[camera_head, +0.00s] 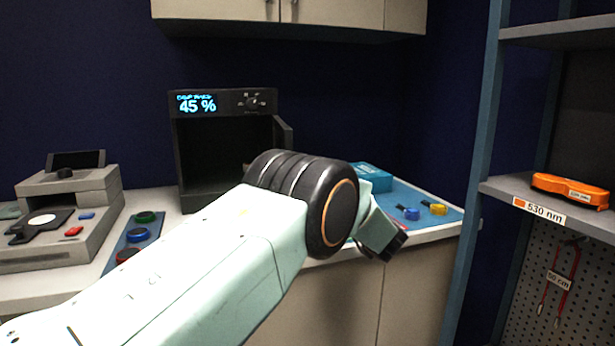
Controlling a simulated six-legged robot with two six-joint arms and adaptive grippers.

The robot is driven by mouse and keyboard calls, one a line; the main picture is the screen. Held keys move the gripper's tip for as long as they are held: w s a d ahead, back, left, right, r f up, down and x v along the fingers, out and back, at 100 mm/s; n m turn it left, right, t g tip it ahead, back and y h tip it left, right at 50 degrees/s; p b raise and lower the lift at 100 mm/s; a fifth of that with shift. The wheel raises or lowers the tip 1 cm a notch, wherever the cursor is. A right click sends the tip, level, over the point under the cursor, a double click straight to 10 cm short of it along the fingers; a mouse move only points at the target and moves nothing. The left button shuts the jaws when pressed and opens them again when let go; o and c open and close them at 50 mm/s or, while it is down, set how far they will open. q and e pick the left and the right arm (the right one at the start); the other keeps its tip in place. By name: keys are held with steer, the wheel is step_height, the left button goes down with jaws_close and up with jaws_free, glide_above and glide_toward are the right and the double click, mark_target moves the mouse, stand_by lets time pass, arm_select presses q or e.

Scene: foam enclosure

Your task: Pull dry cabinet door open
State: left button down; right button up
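The dry cabinet (183,160) is a black box on the counter, with a lit "45 %" display and a knob on its top panel. Its front is open and the dark inside shows. Its door (284,136) stands swung out at the right side, seen nearly edge-on. My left arm comes in from the lower left and its black wrist joint covers the lower part of the door and the cabinet's lower right corner. My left gripper (392,243) shows only partly beyond that joint, right of the cabinet and apart from the visible door; its fingers cannot be made out. My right gripper is out of view.
A grey instrument (75,215) and a blue strip with coloured caps (135,237) stand left on the counter. A blue mat (440,222) with small parts lies at right. A shelf rack (484,150) with an orange device (570,189) stands far right. Wall cupboards (335,14) hang above.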

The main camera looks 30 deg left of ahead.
arm_select(q)
steer(key=shift+w+d+f, duration=0.1)
steer(key=shift+w+d, duration=0.15)
steer(key=shift+d, duration=0.05)
stand_by(0.4)
steer(key=c, duration=1.7)
jaws_free()
steer(key=v, duration=1.2)
